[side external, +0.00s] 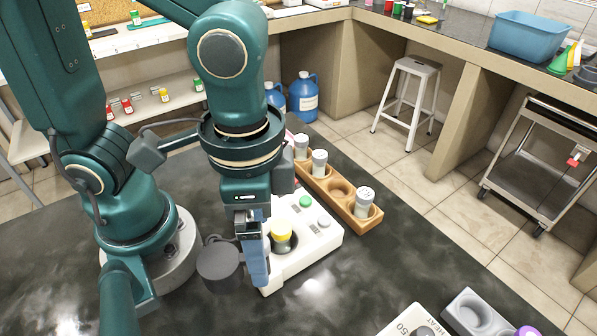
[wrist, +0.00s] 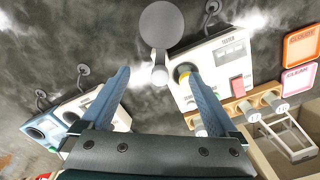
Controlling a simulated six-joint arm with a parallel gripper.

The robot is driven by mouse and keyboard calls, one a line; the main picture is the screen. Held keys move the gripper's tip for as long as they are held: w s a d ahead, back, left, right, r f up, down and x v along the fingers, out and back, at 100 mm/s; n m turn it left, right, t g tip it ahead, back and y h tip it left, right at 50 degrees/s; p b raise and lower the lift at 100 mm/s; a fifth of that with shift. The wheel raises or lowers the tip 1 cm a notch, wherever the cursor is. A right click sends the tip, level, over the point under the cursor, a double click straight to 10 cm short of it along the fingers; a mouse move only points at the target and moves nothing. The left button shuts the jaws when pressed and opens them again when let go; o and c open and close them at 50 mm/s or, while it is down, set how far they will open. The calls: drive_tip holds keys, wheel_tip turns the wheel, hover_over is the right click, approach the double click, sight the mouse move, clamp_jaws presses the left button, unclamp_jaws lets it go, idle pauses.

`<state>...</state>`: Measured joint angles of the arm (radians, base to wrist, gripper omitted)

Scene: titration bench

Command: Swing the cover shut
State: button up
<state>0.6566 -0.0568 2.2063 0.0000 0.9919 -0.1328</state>
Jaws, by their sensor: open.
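The cover (side external: 220,264) is a dark grey disc. It stands open, out to the left of the white device (side external: 318,240), and also shows at the top of the wrist view (wrist: 161,24), with its hinge arm below it. A yellow-topped vial (side external: 281,233) sits in the device's dark well, uncovered. My gripper (side external: 257,280) points down between the cover and the vial, near the device's left edge. In the wrist view my gripper (wrist: 158,72) is open, its blue fingers apart with the hinge end of the cover between them in the picture. I cannot tell whether they touch anything.
A wooden rack (side external: 327,194) with several vials and an empty hole stands behind the device. A hot plate (side external: 405,322) and a grey block (side external: 473,314) stand at the front right. Dark bench around the cover is clear.

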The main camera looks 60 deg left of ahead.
clamp_jaws()
drive_tip(key=m, duration=0.6)
drive_tip(key=shift+m, duration=0.3)
drive_tip(key=m, duration=0.5)
